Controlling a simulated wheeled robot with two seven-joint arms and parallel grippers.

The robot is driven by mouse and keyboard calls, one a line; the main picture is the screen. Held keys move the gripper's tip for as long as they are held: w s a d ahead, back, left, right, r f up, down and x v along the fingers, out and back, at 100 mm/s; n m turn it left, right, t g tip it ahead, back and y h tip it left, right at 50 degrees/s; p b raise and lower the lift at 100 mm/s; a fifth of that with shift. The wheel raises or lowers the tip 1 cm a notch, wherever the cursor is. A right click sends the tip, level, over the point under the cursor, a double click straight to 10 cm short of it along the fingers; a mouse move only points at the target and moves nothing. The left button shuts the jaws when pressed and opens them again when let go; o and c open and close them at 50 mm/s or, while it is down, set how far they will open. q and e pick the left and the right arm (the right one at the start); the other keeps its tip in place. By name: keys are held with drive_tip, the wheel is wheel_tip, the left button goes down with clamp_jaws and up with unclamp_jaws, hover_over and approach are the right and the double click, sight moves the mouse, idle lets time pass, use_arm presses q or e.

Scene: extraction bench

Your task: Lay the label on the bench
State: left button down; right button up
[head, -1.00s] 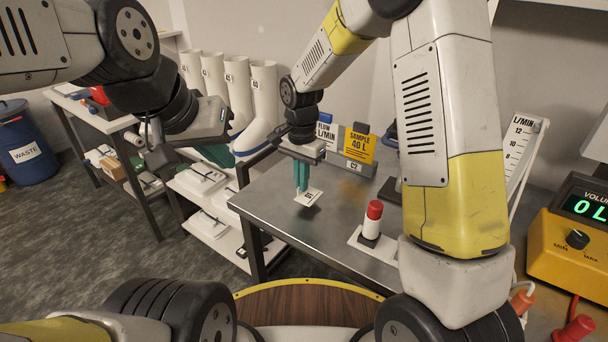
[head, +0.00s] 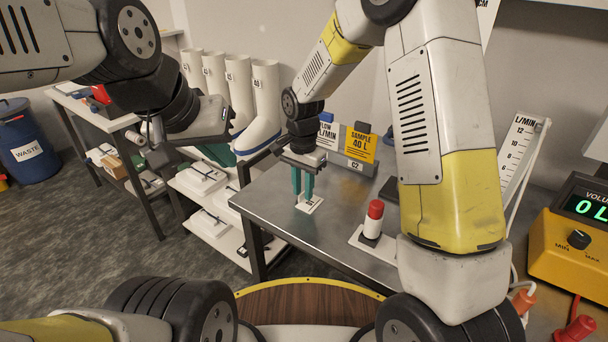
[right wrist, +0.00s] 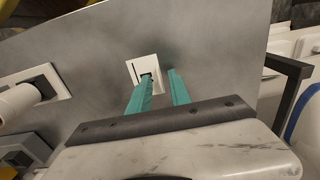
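The label (head: 310,206) is a small white card with dark print, lying flat on the grey metal bench (head: 268,205) near its left part. It also shows in the right wrist view (right wrist: 137,68). My right gripper (head: 303,194) is over it, pointing down, its two teal fingers apart. In the right wrist view (right wrist: 160,76), one fingertip overlaps the label and the other is off to its right; I cannot tell whether they touch it. My left gripper (head: 217,152) is off the bench to the left, its fingers partly hidden by its own body.
A red-capped white bottle (head: 373,220) stands on a white plate right of the label. White boots (head: 264,105) stand at the left. The bench front is clear.

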wheel_tip(320, 180, up, 12)
drive_tip(key=s+d+r+n+t+y, duration=0.1)
drive_tip(key=s+d+r+n+t, duration=0.15)
drive_tip(key=s+d+r, duration=0.55)
drive_tip(key=s+d+r+n+t, duration=0.1)
drive_tip(key=s+d+n+t, duration=0.1)
drive_tip(key=s+d, duration=0.2)
drive_tip(key=s+d+r+n+t+y, duration=0.1)
drive_tip(key=s+d+n, duration=0.2)
drive_tip(key=s, duration=0.5)
drive_tip(key=shift+d+r+t, duration=0.35)
drive_tip(key=shift+d+r, duration=0.05)
